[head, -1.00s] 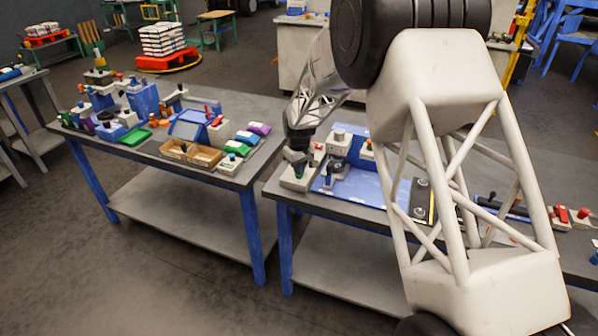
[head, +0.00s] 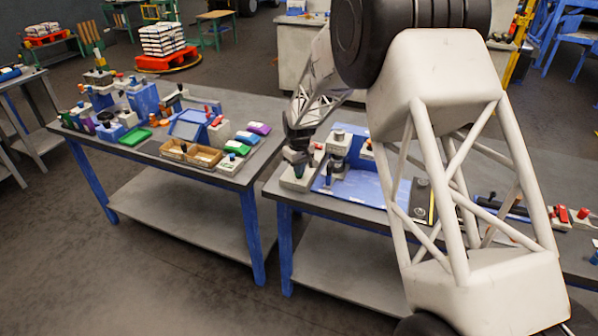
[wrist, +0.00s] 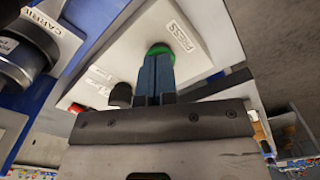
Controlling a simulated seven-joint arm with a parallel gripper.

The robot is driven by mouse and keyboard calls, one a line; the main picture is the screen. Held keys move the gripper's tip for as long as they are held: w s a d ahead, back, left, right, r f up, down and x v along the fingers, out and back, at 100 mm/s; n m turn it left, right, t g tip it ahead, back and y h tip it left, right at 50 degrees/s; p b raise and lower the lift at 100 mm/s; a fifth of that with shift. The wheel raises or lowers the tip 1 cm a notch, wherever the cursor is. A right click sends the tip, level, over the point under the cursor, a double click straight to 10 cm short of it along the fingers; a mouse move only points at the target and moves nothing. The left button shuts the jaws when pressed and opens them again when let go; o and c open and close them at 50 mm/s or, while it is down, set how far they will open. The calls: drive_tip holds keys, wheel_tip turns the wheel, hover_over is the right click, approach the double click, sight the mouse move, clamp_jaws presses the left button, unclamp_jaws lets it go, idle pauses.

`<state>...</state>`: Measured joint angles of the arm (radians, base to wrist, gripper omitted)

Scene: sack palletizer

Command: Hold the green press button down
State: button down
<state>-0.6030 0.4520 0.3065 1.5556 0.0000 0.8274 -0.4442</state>
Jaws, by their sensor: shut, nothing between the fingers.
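The green press button (wrist: 182,36) is on a pale box (wrist: 215,30) lettered PRESS in the wrist view. Only part of its green rim shows around my fingertips. My gripper (wrist: 156,60) is shut and empty, with both fingers together and their tips at the button. The tips seem to be on it, but how far it is pushed in is hidden. In the head view my gripper (head: 297,158) points down over the pale box (head: 292,183) at the left end of the right-hand bench, and the button is hidden there.
A small black knob (wrist: 121,94) stands on the same box, close left of my fingers. In the head view, a blue station (head: 365,187) adjoins the box. The left bench (head: 130,150) is crowded.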

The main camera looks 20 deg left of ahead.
drive_tip(key=shift+r, duration=3.5)
drive_tip(key=shift+d+r, duration=0.3)
drive_tip(key=shift+d, duration=0.05)
drive_tip(key=s+d+r+m, duration=0.2)
drive_tip(key=s+d+r, duration=0.35)
drive_tip(key=d, duration=0.45)
drive_tip(key=s+d+r+m+t, duration=0.15)
drive_tip(key=s+d+r, duration=0.25)
drive_tip(key=d+r, duration=0.5)
drive_tip(key=s+d+r+m, duration=0.2)
drive_tip(key=s+d+r, duration=0.25)
drive_tip(key=d, duration=0.75)
drive_tip(key=s+d+m, duration=0.2)
drive_tip(key=s+d, duration=0.4)
drive_tip(key=s, duration=0.4)
drive_tip(key=s+d+m, duration=0.2)
drive_tip(key=s+d, duration=0.5)
drive_tip(key=s, duration=0.4)
drive_tip(key=s+d+m+t, duration=0.1)
drive_tip(key=s+d+m, duration=0.1)
drive_tip(key=s+d, duration=0.5)
drive_tip(key=s, duration=0.3)
drive_tip(key=shift+s+f+m, duration=0.15)
drive_tip(key=shift+m, duration=0.2)
